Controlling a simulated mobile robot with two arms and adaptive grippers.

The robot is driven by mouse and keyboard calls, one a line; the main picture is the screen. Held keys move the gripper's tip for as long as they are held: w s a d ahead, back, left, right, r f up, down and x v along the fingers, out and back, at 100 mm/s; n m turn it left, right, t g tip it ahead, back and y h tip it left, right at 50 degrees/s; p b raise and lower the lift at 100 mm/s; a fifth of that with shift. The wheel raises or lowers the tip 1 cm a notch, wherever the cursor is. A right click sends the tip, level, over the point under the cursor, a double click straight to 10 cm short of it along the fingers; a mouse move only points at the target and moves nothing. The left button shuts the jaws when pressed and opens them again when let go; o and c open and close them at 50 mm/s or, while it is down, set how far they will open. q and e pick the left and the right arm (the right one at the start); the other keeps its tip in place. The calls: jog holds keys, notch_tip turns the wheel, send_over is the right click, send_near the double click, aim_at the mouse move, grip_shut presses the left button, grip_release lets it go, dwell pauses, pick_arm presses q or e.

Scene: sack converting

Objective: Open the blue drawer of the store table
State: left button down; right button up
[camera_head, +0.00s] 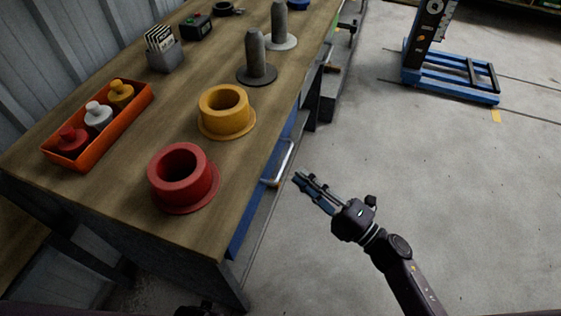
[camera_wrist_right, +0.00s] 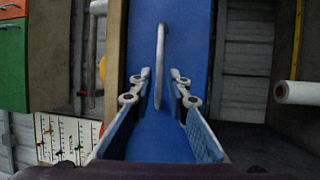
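The store table (camera_head: 120,205) has a wooden top. Its blue drawer (camera_head: 242,226) shows as a narrow strip on the side facing my right arm and looks closed. A pale bar handle (camera_head: 281,164) sticks out from it. In the right wrist view the blue front (camera_wrist_right: 187,40) fills the middle, with the handle (camera_wrist_right: 161,50) upright in the picture. My right gripper (camera_head: 304,181) points at the handle and appears a short way from it. Its fingers (camera_wrist_right: 160,82) are open, one on each side of the handle's line in the wrist view.
A red flanged ring (camera_head: 184,202) and a yellow one (camera_head: 227,122) stand near the table edge. An orange tray (camera_head: 130,118) holds small knobbed pieces. Dark posts stand further back. The floor right of my right arm is clear up to a blue-framed stand (camera_head: 450,87).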

aim_at(284, 161)
jog(key=x, duration=0.6)
jog(key=shift+w+a+r, duration=0.15)
jog(key=shift+w+a, duration=0.15)
jog(key=shift+c, duration=0.7)
grip_shut()
